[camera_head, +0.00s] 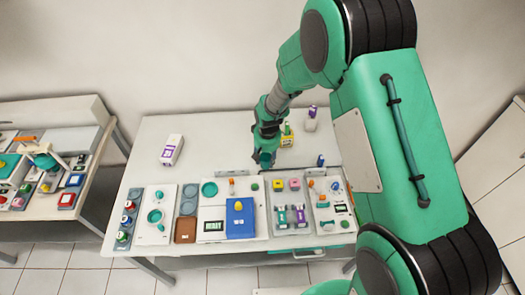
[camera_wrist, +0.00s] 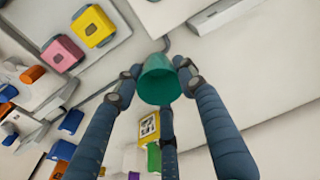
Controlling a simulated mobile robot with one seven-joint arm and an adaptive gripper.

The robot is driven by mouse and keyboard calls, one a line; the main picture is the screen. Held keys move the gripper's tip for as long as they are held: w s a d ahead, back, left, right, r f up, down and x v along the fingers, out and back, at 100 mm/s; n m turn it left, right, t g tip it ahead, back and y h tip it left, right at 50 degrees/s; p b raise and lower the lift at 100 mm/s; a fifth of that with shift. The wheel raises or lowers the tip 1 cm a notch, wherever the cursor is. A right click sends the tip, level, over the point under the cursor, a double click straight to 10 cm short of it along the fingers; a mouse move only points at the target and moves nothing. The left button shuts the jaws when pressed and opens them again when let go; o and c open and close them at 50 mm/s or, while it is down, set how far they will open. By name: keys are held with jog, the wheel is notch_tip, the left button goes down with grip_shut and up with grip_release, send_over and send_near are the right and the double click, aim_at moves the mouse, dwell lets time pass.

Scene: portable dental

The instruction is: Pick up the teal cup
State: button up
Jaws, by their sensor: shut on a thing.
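The teal cup (camera_wrist: 159,84) is between the fingertips of my gripper (camera_wrist: 160,72) in the wrist view. The jaws are shut on it, with one finger at its left side and one at its right, and a third finger below it in the picture. In the head view my gripper (camera_head: 265,157) is over the back middle of the white table, behind the trays. The cup there is mostly hidden by the fingers, and I cannot tell its exact height above the table.
A yellow box (camera_head: 286,141) stands close behind my gripper. A white carton (camera_head: 172,150) lies at the back left. The table's back left is mostly clear.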

jog(key=shift+s+d+r, duration=0.1)
jog(key=shift+s+d, duration=0.15)
jog(key=shift+s, duration=0.7)
